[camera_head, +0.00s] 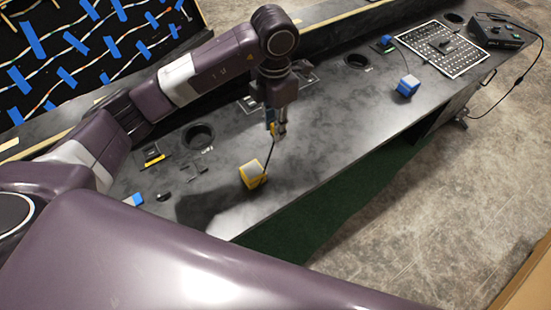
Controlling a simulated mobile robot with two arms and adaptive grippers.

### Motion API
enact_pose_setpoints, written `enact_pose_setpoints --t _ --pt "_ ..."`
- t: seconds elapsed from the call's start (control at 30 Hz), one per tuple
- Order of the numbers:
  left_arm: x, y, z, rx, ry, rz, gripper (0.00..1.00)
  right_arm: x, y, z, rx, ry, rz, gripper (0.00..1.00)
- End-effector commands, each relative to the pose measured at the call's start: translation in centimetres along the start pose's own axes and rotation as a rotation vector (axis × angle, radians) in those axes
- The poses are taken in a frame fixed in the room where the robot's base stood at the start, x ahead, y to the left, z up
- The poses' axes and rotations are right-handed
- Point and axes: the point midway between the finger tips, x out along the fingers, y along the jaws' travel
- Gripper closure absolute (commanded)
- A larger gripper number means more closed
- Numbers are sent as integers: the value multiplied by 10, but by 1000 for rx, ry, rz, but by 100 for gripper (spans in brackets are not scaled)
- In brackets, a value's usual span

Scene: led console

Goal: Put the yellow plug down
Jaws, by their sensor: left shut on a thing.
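My left gripper (277,126) points down above the dark console top and is shut on the yellow plug (282,129). Only a small bit of yellow shows at the fingertips; the fingers hide the rest. A dark cable runs from there down to a yellow block (252,174) with a grey top, which sits on the console near its front edge. The gap between the plug and the surface is hard to judge. My right gripper is not in view.
The console top (330,130) has round holes, one (198,137) left of the gripper and one (357,62) right. A blue block (407,86) with a cable, a perforated panel (442,48) and a black device (495,30) are at the right. A taped wire board (85,45) stands behind.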

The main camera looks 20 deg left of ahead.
Motion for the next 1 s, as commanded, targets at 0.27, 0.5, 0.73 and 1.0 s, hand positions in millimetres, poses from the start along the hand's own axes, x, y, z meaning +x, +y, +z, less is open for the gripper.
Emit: enact_pose_setpoints --t 0.27,0.5,0.73,1.0 --pt "73 -2 -2 2 6 -3 100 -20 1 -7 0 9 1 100" --pt "108 -1 0 4 1 0 100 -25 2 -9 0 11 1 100" --pt "136 -2 -1 4 3 -2 100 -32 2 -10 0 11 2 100" --pt "154 0 0 5 -1 1 100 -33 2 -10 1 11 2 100"
